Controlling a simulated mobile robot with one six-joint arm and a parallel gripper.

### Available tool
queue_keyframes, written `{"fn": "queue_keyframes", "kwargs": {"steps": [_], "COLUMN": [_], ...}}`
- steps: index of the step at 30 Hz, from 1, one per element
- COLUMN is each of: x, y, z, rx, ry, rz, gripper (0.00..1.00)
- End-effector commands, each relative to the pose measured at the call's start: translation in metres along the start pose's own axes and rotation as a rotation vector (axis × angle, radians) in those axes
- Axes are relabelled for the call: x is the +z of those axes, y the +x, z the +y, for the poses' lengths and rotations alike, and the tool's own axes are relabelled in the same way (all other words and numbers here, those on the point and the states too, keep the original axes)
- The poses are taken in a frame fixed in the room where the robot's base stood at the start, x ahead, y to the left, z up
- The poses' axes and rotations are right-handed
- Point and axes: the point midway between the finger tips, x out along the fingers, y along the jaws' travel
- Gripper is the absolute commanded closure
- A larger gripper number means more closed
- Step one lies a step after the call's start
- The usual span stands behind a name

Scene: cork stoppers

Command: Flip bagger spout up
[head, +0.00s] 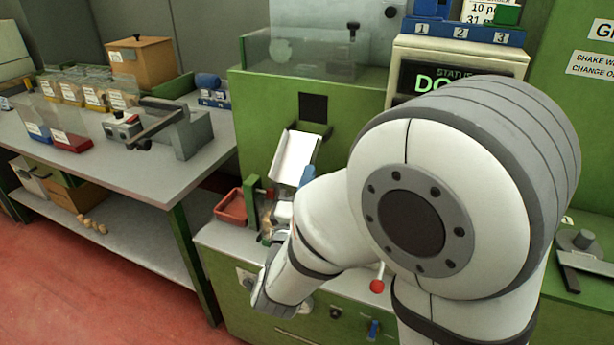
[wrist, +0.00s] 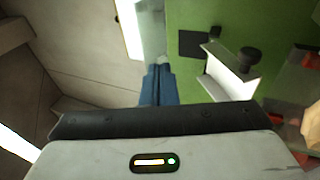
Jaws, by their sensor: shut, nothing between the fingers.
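The bagger spout (head: 295,157) is a white tray-like chute on the front of the green machine, below a dark square opening. It slopes in the head view. In the wrist view the white spout (wrist: 232,70) is right of my fingers, with a dark knob (wrist: 249,56) beside it. My gripper (wrist: 160,70) has blue fingers, which are closed together and empty. They appear apart from the spout in the wrist view. In the head view blue fingertips (head: 307,176) show by the spout's lower right edge; my arm hides much of the gripper.
A red bin (head: 231,207) sits left of the spout on the machine's ledge. The dark square opening (head: 313,107) is above it. A red-knobbed lever (head: 377,286) is lower right. A side bench (head: 185,178) holds boxes and a lever tool (head: 150,130).

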Motion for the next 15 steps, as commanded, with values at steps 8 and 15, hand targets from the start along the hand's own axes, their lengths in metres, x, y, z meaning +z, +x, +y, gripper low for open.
{"fn": "queue_keyframes", "kwargs": {"steps": [8,15], "x": [0.001,0.000], "y": [0.062,0.097], "z": [0.001,0.001], "rx": [0.001,0.001], "ry": [0.003,0.004], "rz": [-0.004,-0.001], "gripper": [1.00,1.00]}}
